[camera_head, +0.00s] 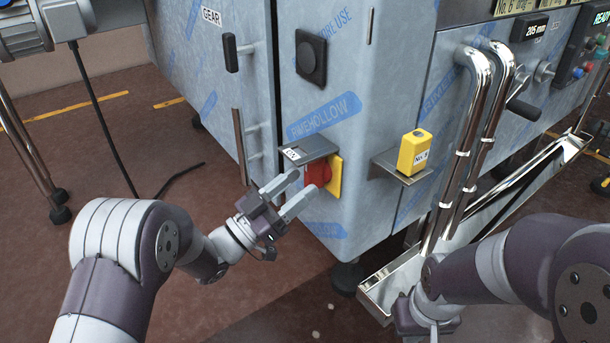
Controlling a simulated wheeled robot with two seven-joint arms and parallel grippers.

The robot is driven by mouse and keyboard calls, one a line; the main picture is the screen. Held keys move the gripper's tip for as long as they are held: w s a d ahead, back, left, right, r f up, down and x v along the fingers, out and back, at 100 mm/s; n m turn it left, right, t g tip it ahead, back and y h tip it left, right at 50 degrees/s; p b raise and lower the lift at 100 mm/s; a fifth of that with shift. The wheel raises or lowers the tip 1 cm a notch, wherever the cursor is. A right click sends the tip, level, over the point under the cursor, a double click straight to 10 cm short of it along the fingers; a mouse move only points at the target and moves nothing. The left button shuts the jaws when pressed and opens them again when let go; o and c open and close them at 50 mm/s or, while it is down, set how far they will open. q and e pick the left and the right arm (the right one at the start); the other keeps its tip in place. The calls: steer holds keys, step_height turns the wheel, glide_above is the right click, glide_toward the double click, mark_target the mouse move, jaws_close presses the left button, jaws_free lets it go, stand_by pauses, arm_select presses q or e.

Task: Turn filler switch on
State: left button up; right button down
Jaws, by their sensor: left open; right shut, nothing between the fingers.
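The filler switch is a red rotary knob (318,173) on a yellow plate (335,177), low on the film-wrapped cabinet's front. A grey hood (313,147) with a small white label sits over it; the label is hard to read. My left gripper (306,182) is open in front of the switch, its fingertips at the knob's left side. One finger is above the other, and the lower one overlaps the knob's edge. I cannot tell whether they touch it.
A yellow box (414,152) stands on a small metal shelf (385,166) right of the switch. Shiny vertical pipes (470,140) and a long metal trough (375,295) lie further right. Black handles (230,53) stick out of the cabinet. Floor at lower left is mostly open, with a cable (180,172).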

arm_select(q)
steer(key=p+v, duration=0.2)
steer(key=v, duration=0.8)
steer(key=shift+p, duration=0.3)
